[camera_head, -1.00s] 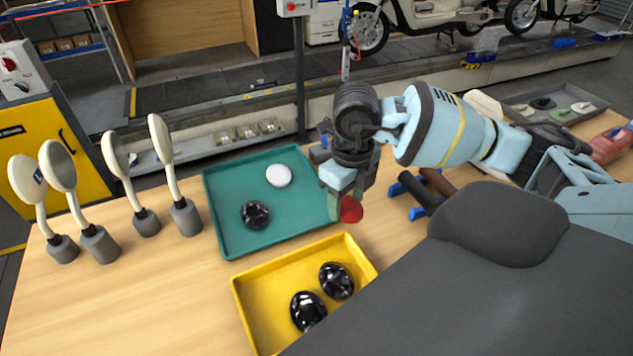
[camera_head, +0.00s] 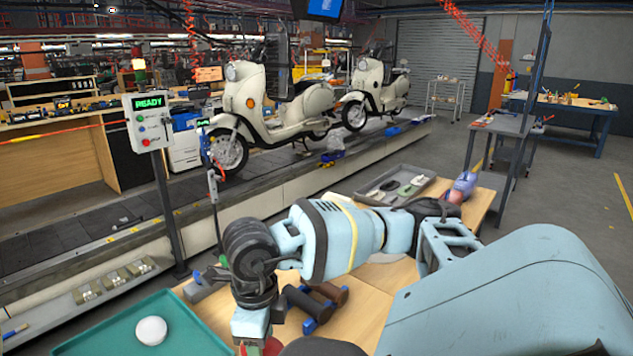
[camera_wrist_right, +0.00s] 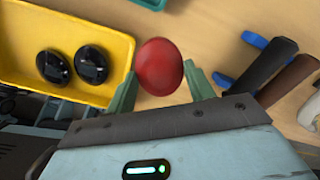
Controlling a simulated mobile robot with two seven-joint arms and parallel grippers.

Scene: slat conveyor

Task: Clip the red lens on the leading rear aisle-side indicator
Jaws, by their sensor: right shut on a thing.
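My right gripper (camera_head: 257,340) is low in the head view, above the workbench. In the right wrist view, its green fingers (camera_wrist_right: 161,84) are shut on a round red lens (camera_wrist_right: 160,65). The lens also shows partly at the bottom edge of the head view (camera_head: 272,346). Two cream scooters stand on the slat conveyor facing left, the nearer one (camera_head: 270,98) ahead of the other (camera_head: 374,88). An orange spot shows on the nearer scooter's front. Its rear indicator is too small to make out. My left gripper is out of view.
A teal tray (camera_head: 110,338) with a white disc (camera_head: 151,330) and a yellow bin (camera_wrist_right: 50,20) with black domes are on the bench. A grey tray (camera_head: 372,200) and dark-handled tools (camera_head: 305,303) lie right. A READY control post (camera_head: 150,120) stands by the conveyor.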

